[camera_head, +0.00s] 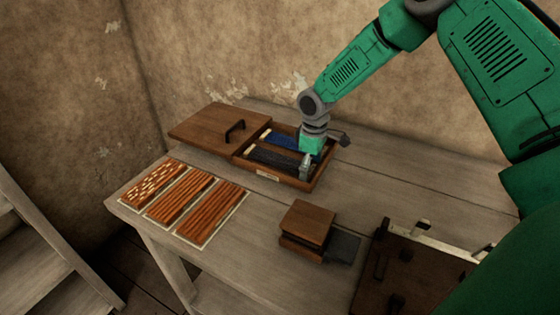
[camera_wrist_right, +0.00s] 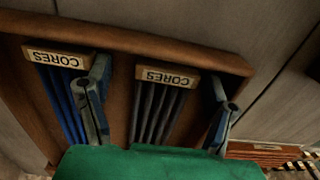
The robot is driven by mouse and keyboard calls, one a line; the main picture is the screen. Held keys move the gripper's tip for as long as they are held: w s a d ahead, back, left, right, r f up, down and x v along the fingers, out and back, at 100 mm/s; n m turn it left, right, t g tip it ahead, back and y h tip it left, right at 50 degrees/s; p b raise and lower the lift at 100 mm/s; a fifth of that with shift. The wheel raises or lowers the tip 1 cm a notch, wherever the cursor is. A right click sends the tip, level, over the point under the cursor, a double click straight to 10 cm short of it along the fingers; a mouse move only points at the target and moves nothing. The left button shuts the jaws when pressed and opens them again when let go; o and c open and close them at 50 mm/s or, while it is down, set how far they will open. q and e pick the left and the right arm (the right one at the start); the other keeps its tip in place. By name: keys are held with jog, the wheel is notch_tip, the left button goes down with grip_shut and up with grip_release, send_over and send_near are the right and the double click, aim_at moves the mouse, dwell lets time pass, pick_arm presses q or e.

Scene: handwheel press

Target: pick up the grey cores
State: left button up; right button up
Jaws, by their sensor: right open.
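The grey cores (camera_head: 275,157) are thin dark rods lying side by side in the near compartment of an open wooden box (camera_head: 306,185). In the right wrist view the grey cores (camera_wrist_right: 160,110) lie below a label reading "CORES". My right gripper (camera_head: 306,166) is at the right end of the box. In the wrist view its open fingers (camera_wrist_right: 157,98) stand either side of the grey cores, with nothing held; I cannot tell how far above them. Blue cores (camera_head: 283,141) fill the other compartment and also show in the wrist view (camera_wrist_right: 62,105). My left gripper is not in view.
A wooden lid (camera_head: 206,126) with a black handle lies left of the box. Three mats with orange-brown strips (camera_head: 180,200) lie at the table's left front. A wooden block (camera_head: 307,222) with a dark plate (camera_head: 344,246) and a dark pegged board (camera_head: 415,275) stand nearer.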

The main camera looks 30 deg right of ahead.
jog(key=shift+a+r, duration=0.15)
jog(key=shift+a, duration=0.1)
jog(key=c, duration=1.4)
jog(key=shift+a+r, duration=0.1)
jog(key=shift+a, duration=0.1)
